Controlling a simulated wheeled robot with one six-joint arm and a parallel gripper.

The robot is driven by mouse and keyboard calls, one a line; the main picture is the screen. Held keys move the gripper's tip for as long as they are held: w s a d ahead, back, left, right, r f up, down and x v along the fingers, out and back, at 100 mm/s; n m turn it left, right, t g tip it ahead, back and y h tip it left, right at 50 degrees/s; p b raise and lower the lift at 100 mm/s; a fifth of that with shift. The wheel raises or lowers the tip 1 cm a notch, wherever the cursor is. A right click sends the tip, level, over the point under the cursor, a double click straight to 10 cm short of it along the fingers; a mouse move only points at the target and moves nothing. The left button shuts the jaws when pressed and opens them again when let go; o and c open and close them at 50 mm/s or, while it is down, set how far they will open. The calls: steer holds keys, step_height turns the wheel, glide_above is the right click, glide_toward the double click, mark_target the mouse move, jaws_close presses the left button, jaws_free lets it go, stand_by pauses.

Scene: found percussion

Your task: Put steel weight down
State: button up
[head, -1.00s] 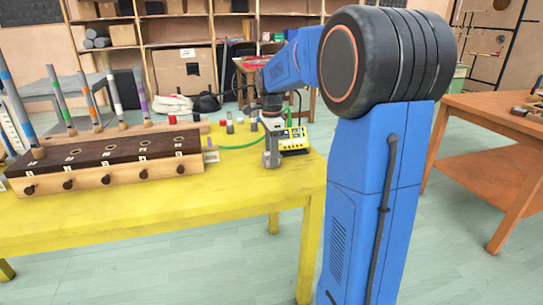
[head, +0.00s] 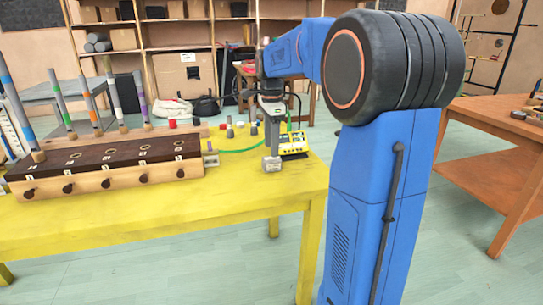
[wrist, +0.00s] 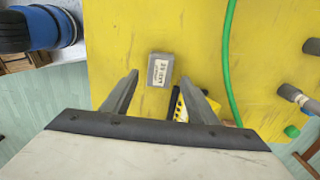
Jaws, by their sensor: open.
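The steel weight (head: 271,164) is a small grey block resting on the yellow table near its right end. In the wrist view the weight (wrist: 160,70) shows a pale printed label on its top face. My gripper (head: 272,149) is just above the weight in the head view. In the wrist view the fingers of my gripper (wrist: 165,73) are spread wide, with the weight seen between the tips and clear space on both sides. Nothing is held.
A yellow device (head: 293,143) stands right beside the weight, with a green cable (head: 240,150) running left over the table. A wooden rack (head: 110,165) with several upright tubes fills the left side. Small pegs stand behind. The yellow table's front (head: 235,187) is clear.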

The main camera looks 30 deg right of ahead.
step_height(320, 180, up, 6)
steer(key=s+a+f+n+t, duration=0.1)
steer(key=s+a+n, duration=0.45)
steer(key=s, duration=0.25)
steer(key=s+a+f+n+t, duration=0.1)
steer(key=s+a+f+n, duration=0.2)
steer(key=s+f+n, duration=0.2)
steer(key=s+a+f+n+t, duration=0.1)
steer(key=s+a+f+n, duration=0.3)
steer(key=s, duration=0.6)
steer(key=s+a+f+n+t, duration=0.1)
steer(key=s+a+f+n, duration=0.2)
steer(key=s+f+n, duration=0.3)
steer(key=shift+s+a+n+t, duration=0.25)
steer(key=shift+s+n+t, duration=0.15)
steer(key=shift+s, duration=0.3)
stand_by(2.5)
